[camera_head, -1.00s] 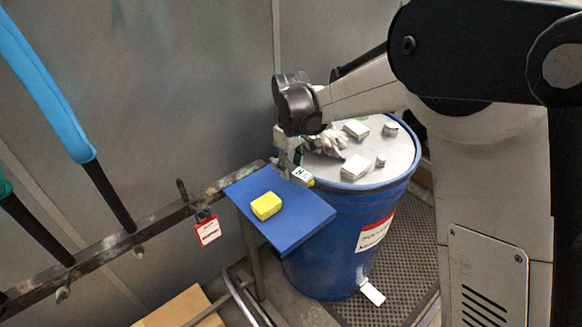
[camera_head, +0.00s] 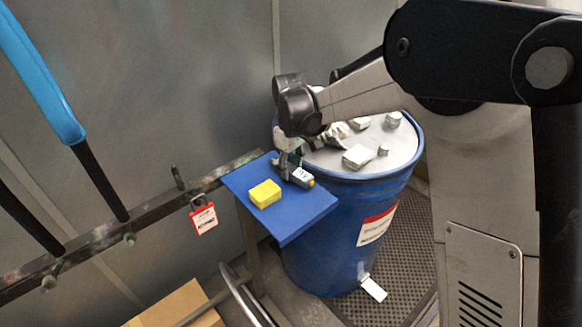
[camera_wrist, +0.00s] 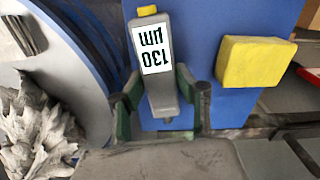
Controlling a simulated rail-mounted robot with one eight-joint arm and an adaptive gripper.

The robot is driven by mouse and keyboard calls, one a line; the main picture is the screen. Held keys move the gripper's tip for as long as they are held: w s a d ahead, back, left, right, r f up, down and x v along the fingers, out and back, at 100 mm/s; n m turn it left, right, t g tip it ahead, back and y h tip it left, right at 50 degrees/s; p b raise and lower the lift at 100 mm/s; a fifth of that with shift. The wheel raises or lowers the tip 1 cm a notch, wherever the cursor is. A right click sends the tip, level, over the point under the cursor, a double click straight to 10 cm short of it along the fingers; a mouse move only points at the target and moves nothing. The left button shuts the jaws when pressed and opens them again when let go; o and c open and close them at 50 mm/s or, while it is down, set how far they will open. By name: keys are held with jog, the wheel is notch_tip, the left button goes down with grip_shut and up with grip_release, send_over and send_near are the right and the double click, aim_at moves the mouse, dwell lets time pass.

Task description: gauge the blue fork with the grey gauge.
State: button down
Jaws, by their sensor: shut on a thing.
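My gripper (camera_head: 289,168) is shut on the grey gauge (camera_head: 302,178), a small grey block with a white label and a yellow end. In the wrist view the gauge (camera_wrist: 150,58) stands out between the green-sided fingers of my gripper (camera_wrist: 162,105), its label reading "130 µm" upside down. The gauge is over the blue shelf (camera_head: 300,215); I cannot tell whether it touches it. The blue fork (camera_head: 38,85) is at the far left of the head view, slanting down with a black lower part to the rail. Its top is cut off.
A yellow block (camera_head: 265,194) lies on the shelf, left of the gauge. A blue drum (camera_head: 335,235) stands behind, with grey pieces and a crumpled rag on its lid. A cardboard box (camera_head: 178,307) is below.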

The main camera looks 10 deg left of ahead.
aim_at(291, 168)
jog(key=c, duration=1.2)
grip_release()
notch_tip(291, 168, up, 11)
jog(key=s+d+r+m+t+b, duration=0.25)
jog(key=d+r, duration=0.25)
jog(key=d, duration=0.7)
jog(key=s+d+m+y, duration=0.1)
jog(key=s+d+m, duration=0.3)
jog(key=s+d, duration=0.5)
jog(key=s+d+f+m+t+b, duration=0.1)
jog(key=s+d+f+m, duration=0.1)
jog(key=s+d, duration=0.2)
jog(key=s+d+f+m+t+b, duration=0.1)
jog(key=s+d+f+m+t, duration=0.1)
jog(key=s+d, duration=0.3)
jog(key=s+d+f+m+t+h+b, duration=0.1)
jog(key=s+d+f+m+t+b, duration=0.1)
jog(key=s+d+f, duration=0.2)
jog(key=shift+s+d, duration=0.15)
jog(key=shift+d, duration=1.05)
